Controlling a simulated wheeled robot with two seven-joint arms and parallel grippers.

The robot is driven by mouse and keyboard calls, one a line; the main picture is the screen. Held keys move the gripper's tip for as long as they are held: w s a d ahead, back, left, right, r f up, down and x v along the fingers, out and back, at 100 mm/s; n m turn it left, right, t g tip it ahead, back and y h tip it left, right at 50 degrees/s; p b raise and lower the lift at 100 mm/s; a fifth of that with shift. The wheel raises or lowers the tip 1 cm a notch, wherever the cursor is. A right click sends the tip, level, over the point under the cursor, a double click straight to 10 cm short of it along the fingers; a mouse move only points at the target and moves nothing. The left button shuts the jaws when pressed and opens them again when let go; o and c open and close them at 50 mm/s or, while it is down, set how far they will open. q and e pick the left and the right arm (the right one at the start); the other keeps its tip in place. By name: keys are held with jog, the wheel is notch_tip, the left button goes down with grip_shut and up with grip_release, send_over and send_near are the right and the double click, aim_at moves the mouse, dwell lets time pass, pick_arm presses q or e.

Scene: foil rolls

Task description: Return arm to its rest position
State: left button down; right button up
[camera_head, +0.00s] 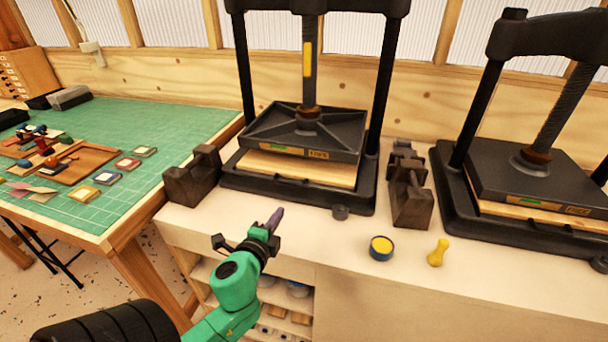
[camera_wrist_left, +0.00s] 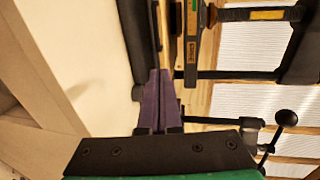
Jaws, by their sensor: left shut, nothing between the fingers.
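My left arm is green and reaches in from the bottom left in the head view. Its gripper (camera_head: 277,216) has purple fingers that are shut with nothing between them. It is over the front edge of the white bench top, in front of the left press. In the left wrist view the shut purple fingers (camera_wrist_left: 160,98) point away from the camera, toward the press. My right gripper is not in either view.
Two black screw presses, the left one (camera_head: 299,135) and the right one (camera_head: 530,165), stand on the white bench (camera_head: 330,235). Dark blocks (camera_head: 192,180) flank the left press. A yellow-topped tin (camera_head: 381,248) and a yellow peg-like piece (camera_head: 437,253) lie right. A green-matted table (camera_head: 190,125) is left.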

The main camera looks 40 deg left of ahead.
pick_arm(q)
jog(key=s+f+n+g, duration=0.4)
jog(key=f+n+g, duration=0.25)
jog(key=n, duration=0.25)
jog(key=s+d+f+n+g+h, duration=0.3)
jog(key=s+d+f+g+h, duration=0.25)
jog(key=s+d, duration=0.4)
notch_tip(320, 180, down, 27)
jog(key=s+d, duration=0.2)
jog(key=s+a+f+g, duration=0.1)
jog(key=s+a+f, duration=0.2)
jog(key=s+f, duration=0.8)
jog(key=s, duration=0.4)
jog(key=shift+s+f+g+y, duration=0.3)
jog(key=shift+s+g+y, duration=0.05)
jog(key=shift+g, duration=0.05)
